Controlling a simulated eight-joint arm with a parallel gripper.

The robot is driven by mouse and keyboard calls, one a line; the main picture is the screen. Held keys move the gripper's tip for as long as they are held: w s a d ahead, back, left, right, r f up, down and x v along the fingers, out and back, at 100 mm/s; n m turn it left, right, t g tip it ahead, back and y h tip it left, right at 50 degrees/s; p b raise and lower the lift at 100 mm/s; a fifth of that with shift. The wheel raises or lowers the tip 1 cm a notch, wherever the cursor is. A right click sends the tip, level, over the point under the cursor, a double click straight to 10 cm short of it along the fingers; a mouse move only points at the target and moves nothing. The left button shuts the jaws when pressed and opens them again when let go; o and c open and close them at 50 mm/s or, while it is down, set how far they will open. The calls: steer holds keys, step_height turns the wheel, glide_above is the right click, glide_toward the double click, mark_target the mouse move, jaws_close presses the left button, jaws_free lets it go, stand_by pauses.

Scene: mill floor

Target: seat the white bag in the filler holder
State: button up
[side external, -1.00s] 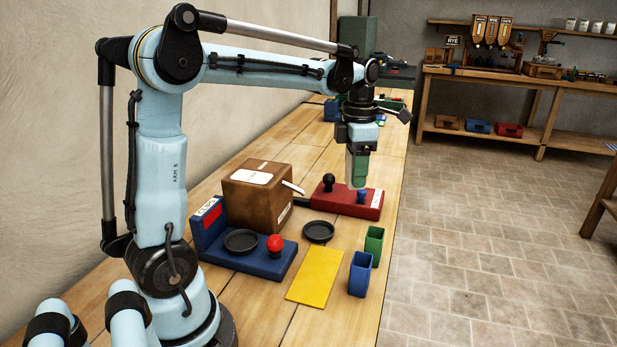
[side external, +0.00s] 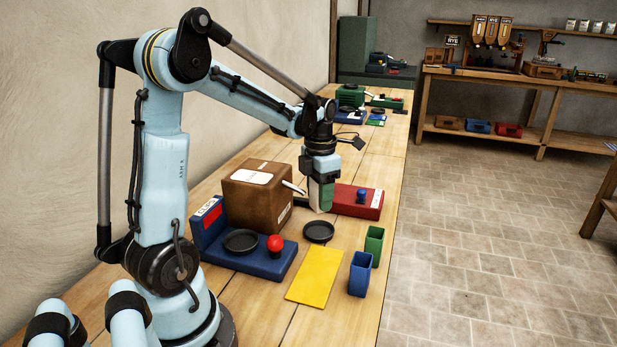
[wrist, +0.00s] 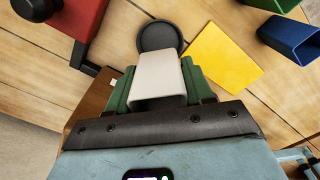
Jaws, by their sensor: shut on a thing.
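My gripper (side external: 323,188) has green fingers and is shut on the white bag (wrist: 158,77), a pale, open-looking pouch that shows plainly between the fingers in the wrist view. In the side view the fingers hide most of the bag. My gripper points down just right of a brown box (side external: 250,205) with white labels. I cannot tell whether the bag touches the spout. In the wrist view the box shows partly, left of the fingers.
A red base (side external: 358,203) with a blue knob stands behind my gripper. A black dish (side external: 318,232), yellow mat (side external: 314,275), green bin (side external: 374,242) and blue bin (side external: 360,274) lie in front. A blue scale-like base (side external: 255,262) with a red knob is left.

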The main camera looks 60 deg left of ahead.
steer(key=shift+f, duration=3.05)
steer(key=shift+f, duration=0.65)
steer(key=o, duration=0.8)
steer(key=shift+r, duration=5.55)
